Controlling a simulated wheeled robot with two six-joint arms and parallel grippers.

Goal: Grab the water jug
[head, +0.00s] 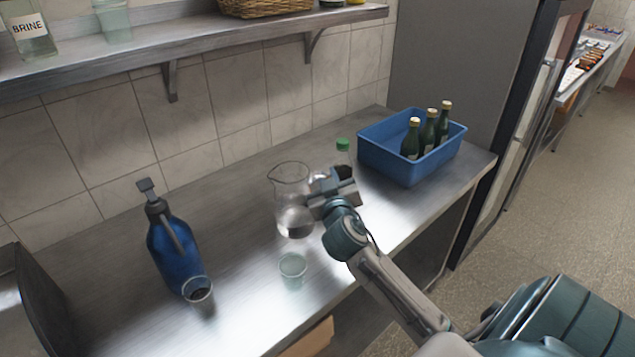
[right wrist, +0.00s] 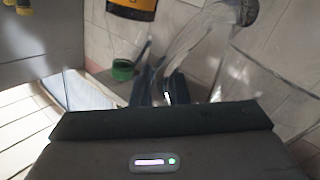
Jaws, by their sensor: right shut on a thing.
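The water jug (head: 291,205) is a clear glass pitcher with a little water in the bottom. It stands upright on the steel counter in the head view. My right gripper (head: 322,196) is at the jug's right side, where its handle is, and is shut on it. In the right wrist view the clear curved handle (right wrist: 192,42) runs down to the dark fingers of my right gripper (right wrist: 172,90). The exact grip on the handle is partly hidden by the gripper body. My left gripper is not in view.
A small clear cup (head: 292,268) stands just in front of the jug. A blue pump bottle (head: 172,245) and a glass (head: 197,291) are at left. A shelf (head: 190,42) runs above.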

